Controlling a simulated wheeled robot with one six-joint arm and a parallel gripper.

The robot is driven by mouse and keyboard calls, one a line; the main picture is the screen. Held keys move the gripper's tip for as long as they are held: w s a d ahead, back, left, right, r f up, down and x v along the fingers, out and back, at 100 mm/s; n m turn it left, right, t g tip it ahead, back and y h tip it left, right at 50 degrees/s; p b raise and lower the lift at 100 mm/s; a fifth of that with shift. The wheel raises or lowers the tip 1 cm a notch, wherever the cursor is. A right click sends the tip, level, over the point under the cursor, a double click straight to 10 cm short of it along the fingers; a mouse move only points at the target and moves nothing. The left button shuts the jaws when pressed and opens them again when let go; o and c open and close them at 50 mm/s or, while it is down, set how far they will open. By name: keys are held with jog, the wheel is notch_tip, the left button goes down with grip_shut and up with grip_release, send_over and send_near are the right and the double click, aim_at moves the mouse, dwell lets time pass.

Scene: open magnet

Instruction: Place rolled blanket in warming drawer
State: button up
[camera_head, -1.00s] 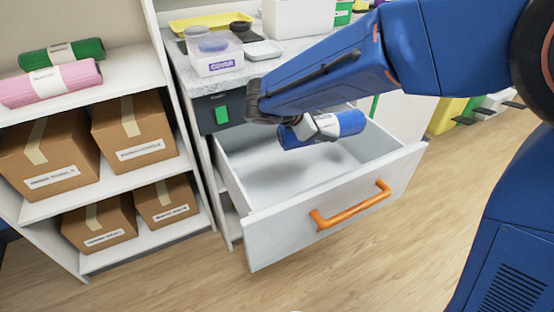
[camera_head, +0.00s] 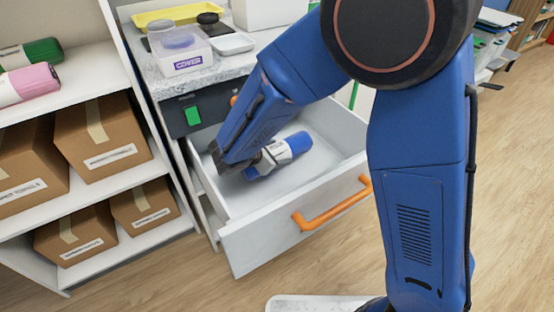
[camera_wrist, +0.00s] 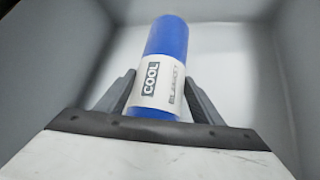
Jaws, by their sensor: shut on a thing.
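The rolled blanket (camera_head: 292,146) is blue with a white label band. My gripper (camera_head: 262,160) is shut on it around the label. The blanket is inside the open white drawer (camera_head: 255,232), low between its walls; I cannot tell whether it touches the drawer floor. In the wrist view the blanket (camera_wrist: 166,42) stretches away from my gripper (camera_wrist: 157,95), with a finger on each side of its label, which reads "COOL". The drawer's grey walls (camera_wrist: 45,65) surround it. My arm hides part of the drawer's back left.
The drawer has an orange handle (camera_head: 330,205). A counter (camera_head: 160,83) above holds a clear box (camera_head: 180,52) and a yellow tray (camera_head: 165,17). A shelf (camera_head: 150,175) at left holds cardboard boxes (camera_head: 105,140) and green (camera_head: 42,52) and pink (camera_head: 30,82) rolls.

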notch_tip(320, 180, down, 3)
jog(key=shift+f, duration=0.15)
jog(key=o, duration=1.4)
